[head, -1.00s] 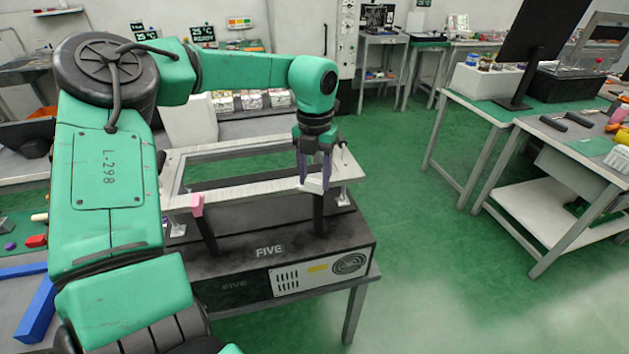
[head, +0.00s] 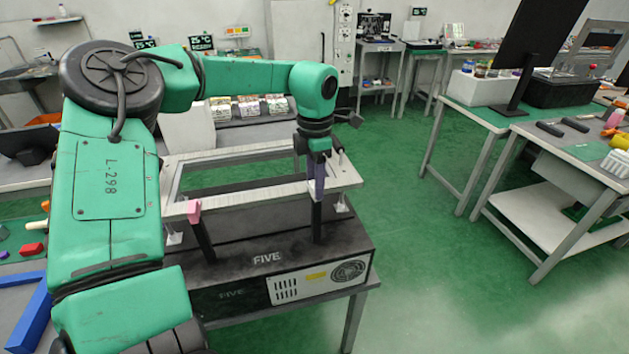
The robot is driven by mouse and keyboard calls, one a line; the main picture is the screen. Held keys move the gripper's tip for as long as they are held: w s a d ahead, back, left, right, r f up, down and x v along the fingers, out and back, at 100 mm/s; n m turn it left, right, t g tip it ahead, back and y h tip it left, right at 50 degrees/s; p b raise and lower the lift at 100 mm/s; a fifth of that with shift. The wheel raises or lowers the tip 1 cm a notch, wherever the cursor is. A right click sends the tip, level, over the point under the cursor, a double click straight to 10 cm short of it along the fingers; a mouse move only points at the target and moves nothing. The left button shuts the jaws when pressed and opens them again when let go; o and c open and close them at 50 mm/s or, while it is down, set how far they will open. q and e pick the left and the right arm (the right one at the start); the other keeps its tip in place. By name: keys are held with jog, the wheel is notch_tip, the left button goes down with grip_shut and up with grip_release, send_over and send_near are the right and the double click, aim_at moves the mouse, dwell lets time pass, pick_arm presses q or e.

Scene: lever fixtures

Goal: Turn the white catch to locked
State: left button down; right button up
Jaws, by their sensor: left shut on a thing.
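The white catch (head: 314,194) sits on top of a black post at the front right of a pale frame, above a black box marked FIVE. My left gripper (head: 317,188) points straight down over it and is shut on it. The fingers hide most of the catch, so its exact heading is hard to tell. A pink catch (head: 194,208) on a similar black post stands to the left, apart from the gripper. My right gripper is out of view.
The pale rectangular frame (head: 262,197) lies around and behind the posts. The black box (head: 268,262) rests on a grey table. Green floor is open to the right, with a bench (head: 572,150) beyond.

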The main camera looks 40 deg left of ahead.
pick_arm(q)
jog(key=shift+w+r+m, duration=0.15)
jog(key=shift+r+m, duration=0.05)
jog(key=shift+m, duration=0.4)
jog(key=shift+c, duration=1.4)
grip_release()
jog(key=shift+f, duration=0.1)
notch_tip(320, 180, up, 15)
jog(key=shift+f, duration=0.15)
